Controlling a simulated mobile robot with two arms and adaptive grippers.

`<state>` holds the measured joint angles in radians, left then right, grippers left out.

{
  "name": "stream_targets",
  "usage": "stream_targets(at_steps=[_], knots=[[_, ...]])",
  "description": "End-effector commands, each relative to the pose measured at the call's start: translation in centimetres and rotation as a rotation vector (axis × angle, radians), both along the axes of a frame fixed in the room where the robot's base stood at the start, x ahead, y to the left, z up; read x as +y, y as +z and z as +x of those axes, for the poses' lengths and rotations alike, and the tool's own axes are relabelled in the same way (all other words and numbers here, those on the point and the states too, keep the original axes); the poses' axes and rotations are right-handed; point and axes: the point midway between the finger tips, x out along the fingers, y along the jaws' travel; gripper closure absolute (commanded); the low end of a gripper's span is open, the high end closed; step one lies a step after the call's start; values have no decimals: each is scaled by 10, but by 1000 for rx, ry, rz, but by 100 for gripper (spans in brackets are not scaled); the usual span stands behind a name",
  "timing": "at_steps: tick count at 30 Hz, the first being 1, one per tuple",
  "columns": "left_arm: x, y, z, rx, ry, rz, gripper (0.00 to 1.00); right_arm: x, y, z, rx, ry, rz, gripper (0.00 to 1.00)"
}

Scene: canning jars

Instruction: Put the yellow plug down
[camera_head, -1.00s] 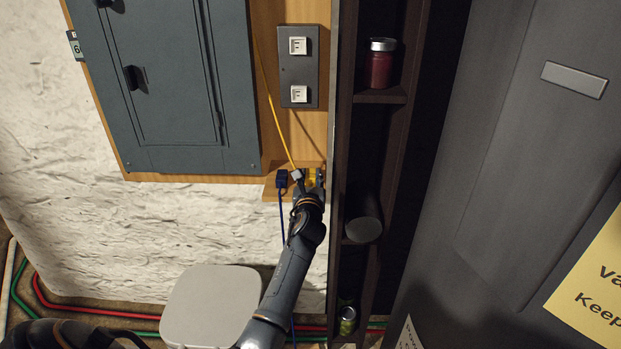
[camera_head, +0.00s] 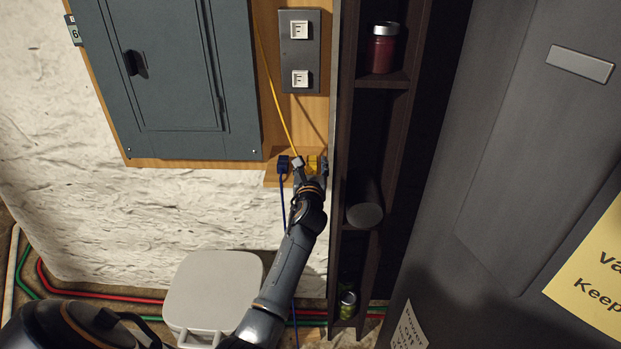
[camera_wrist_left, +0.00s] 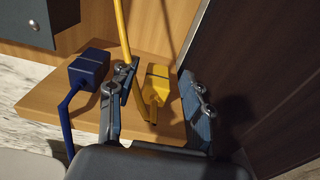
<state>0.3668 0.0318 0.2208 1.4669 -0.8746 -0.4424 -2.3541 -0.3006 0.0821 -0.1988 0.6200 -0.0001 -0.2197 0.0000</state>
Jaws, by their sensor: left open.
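The yellow plug (camera_head: 312,163) rests on the small wooden shelf (camera_head: 271,181) below the panel board. In the left wrist view the yellow plug (camera_wrist_left: 157,84) stands between the two fingers of my left gripper (camera_wrist_left: 155,95), with gaps on both sides. Its yellow cable runs up the board. My left gripper (camera_head: 311,167) is open at the shelf, around the plug without visibly gripping it. The blue plug (camera_head: 283,164) sits on the shelf just left of the gripper; it also shows in the wrist view (camera_wrist_left: 88,70). My right gripper is not in view.
A dark shelf unit (camera_head: 335,190) with a red jar (camera_head: 381,50) stands close on the right of the gripper. A socket plate (camera_head: 300,52) is above on the board. A grey cabinet (camera_head: 180,80) hangs at left.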

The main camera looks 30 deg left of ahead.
Motion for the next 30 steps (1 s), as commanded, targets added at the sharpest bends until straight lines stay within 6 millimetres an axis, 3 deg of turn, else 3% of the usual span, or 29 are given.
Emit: stream_targets(at_steps=[9, 15, 26, 29, 30], knots=[[-35, 2, -56, 1, -3, -1, 50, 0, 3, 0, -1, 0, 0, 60], [-50, 3, -82, 1, -1, -2, 50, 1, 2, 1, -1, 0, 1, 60], [-57, 5, -92, 0, -1, -2, 50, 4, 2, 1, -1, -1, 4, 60], [-60, -6, -91, 5, -10, -32, 50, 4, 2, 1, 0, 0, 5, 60], [-63, -20, -90, 10, -19, -70, 50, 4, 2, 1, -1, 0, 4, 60]])
